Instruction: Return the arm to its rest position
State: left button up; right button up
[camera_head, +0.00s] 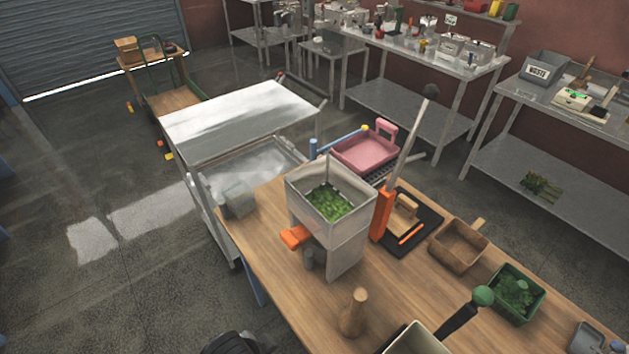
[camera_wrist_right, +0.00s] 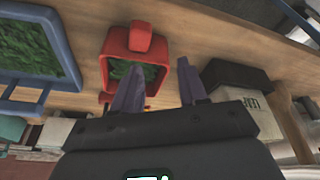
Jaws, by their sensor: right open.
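My right gripper (camera_wrist_right: 160,80) shows in the right wrist view with its two dark fingers spread apart and nothing between them. A red container (camera_wrist_right: 145,48) with green contents lies beyond the fingertips; the left finger overlaps it in the picture, and I cannot tell whether they touch. In the head view, a dark rounded part shows at the bottom edge, too cropped to identify. No gripper can be made out in the head view, and my left gripper is not seen.
The wooden table (camera_head: 262,232) carries a grey hopper (camera_head: 345,232) of green leaves, a pink tray (camera_head: 362,157), a wooden box (camera_head: 457,256), a green bin (camera_head: 497,292) and a green-knobbed lever (camera_head: 462,317). A blue-rimmed tray (camera_wrist_right: 72,50) is left of the red container. Open floor (camera_head: 90,270) lies left.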

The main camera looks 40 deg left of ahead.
notch_tip(320, 180, up, 18)
jog(key=p, duration=1.7)
jog(key=shift+d+f, duration=0.1)
jog(key=shift+f, duration=0.15)
